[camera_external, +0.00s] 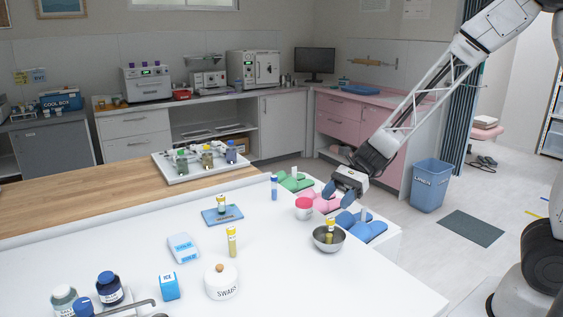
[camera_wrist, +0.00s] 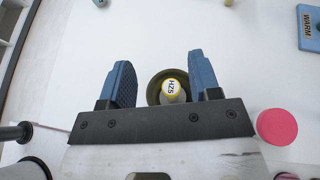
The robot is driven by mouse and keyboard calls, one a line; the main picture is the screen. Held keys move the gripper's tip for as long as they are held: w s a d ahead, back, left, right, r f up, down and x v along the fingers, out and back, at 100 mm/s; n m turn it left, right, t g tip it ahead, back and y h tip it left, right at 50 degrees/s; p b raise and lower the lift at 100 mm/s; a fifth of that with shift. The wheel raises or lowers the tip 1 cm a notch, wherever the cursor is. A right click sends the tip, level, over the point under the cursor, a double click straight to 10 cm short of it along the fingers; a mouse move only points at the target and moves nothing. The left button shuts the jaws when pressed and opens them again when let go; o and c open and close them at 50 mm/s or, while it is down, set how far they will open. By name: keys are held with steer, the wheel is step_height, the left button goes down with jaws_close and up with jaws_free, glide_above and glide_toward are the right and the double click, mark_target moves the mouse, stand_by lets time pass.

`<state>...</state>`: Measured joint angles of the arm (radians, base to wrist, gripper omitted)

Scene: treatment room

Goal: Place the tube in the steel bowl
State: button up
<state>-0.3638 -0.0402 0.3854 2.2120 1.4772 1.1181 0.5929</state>
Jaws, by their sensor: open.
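The steel bowl (camera_external: 318,243) stands on the white table near its right side. A yellow-capped tube (camera_external: 330,231) stands in it, roughly upright. In the wrist view the tube's cap (camera_wrist: 173,89), lettered HZS, and the dark bowl (camera_wrist: 155,92) show between my fingers, partly hidden by the gripper's body. My gripper (camera_external: 338,196) is open with blue fingers, above the bowl and apart from the tube. It also shows in the wrist view (camera_wrist: 160,65), holding nothing. Another yellow-capped tube (camera_external: 232,242) stands on the table left of the bowl.
A red-lidded jar (camera_external: 304,209) is close behind the bowl. A blue WARM pad (camera_external: 232,216) bears another yellow-capped tube. A blue-capped tube (camera_external: 274,188), an ICE box (camera_external: 169,287) and a SWABS jar (camera_external: 221,288) stand on the table. Coloured trays (camera_external: 372,229) line its right edge.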

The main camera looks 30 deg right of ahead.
steer(key=s+d+r+n+t+h, duration=0.1)
steer(key=s+d+r+n+h, duration=0.3)
steer(key=d, duration=0.7)
steer(key=s+d+r+n+t+h, duration=0.2)
steer(key=s+d+r+n+h, duration=0.2)
steer(key=d, duration=0.8)
steer(key=s+d+r+n+t+h, duration=0.1)
steer(key=s+d+r+n+h, duration=0.4)
steer(key=s+d, duration=0.4)
steer(key=d+r+n, duration=0.1)
steer(key=d+n, duration=0.1)
steer(key=d, duration=0.1)
steer(key=shift+s+r+t, duration=0.15)
steer(key=shift+s+t, duration=0.05)
steer(key=shift+t, duration=0.2)
